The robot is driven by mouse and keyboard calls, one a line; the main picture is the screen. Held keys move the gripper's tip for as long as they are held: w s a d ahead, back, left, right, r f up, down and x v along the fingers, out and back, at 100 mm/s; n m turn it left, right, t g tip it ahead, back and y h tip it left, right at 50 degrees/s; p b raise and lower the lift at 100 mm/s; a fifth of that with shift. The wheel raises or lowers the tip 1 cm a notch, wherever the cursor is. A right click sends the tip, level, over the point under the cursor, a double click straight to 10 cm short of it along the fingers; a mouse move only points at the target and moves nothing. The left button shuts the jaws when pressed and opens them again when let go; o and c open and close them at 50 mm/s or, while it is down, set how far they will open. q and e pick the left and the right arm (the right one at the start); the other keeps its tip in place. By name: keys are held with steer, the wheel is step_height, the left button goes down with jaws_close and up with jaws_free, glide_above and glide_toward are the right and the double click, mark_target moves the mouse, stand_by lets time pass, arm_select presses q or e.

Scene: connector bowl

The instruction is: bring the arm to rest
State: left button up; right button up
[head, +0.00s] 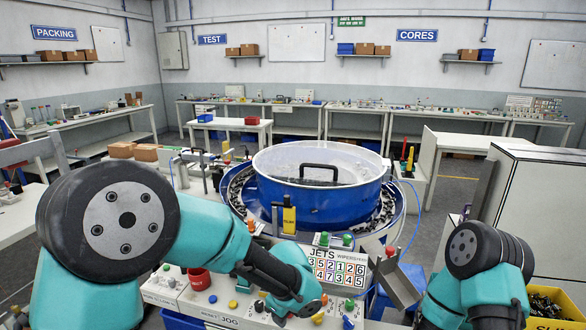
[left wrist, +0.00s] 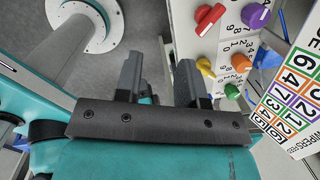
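My left arm comes in from the left in the head view and reaches over the front panel; its gripper cannot be made out there. In the left wrist view my left gripper (left wrist: 158,76) has its two dark fingers apart, with nothing seen held between them. A panel of coloured knobs (left wrist: 222,50) lies just right of the fingers. My right arm shows at the lower right of the head view, folded with its large joint up; its gripper is out of view.
A blue bowl feeder (head: 322,205) with a clear lid stands ahead. A JETS number board (head: 338,268) and a tilted metal chute (head: 397,284) stand in front of it. A yellow bin (head: 556,293) of dark parts is at right. A grey cabinet (head: 535,205) stands behind it.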

arm_select(q)
steer(key=s+a+f+n+h, duration=0.2)
steer(key=s+a+f+n, duration=0.6)
steer(key=f+n, duration=0.5)
steer(key=s+a+f+n+h, duration=0.2)
steer(key=s+a+f+n, duration=0.6)
steer(key=a+f+n, duration=0.4)
step_height(320, 180, down, 2)
steer(key=shift+s+a+f+n+g, duration=0.15)
steer(key=shift+a+n+g, duration=0.15)
steer(key=shift+n, duration=0.8)
